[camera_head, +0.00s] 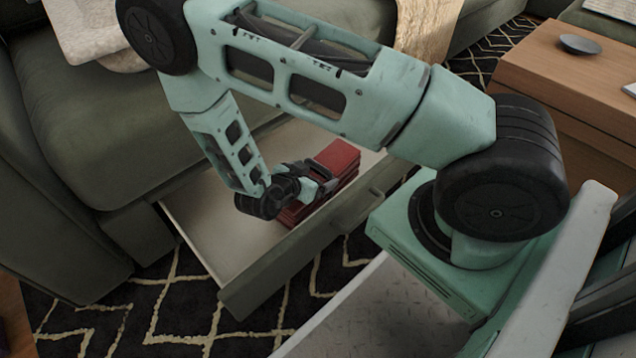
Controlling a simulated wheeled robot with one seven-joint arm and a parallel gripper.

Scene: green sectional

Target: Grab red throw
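The red throw (338,158) is a folded, layered stack lying inside the open drawer (215,225) under the green sectional (95,130). My gripper (322,176) is at the throw, over its upper left part. My wrist hides some of the throw's left side. The fingers are small and partly hidden, so I cannot tell whether they are open or closed on the fabric.
The drawer front (300,250) with its handle (358,210) stands between the throw and my base. A wooden table (560,85) with a small dark dish (580,44) is at the right. A patterned black rug (180,315) covers the floor. Cream throws lie on the sofa.

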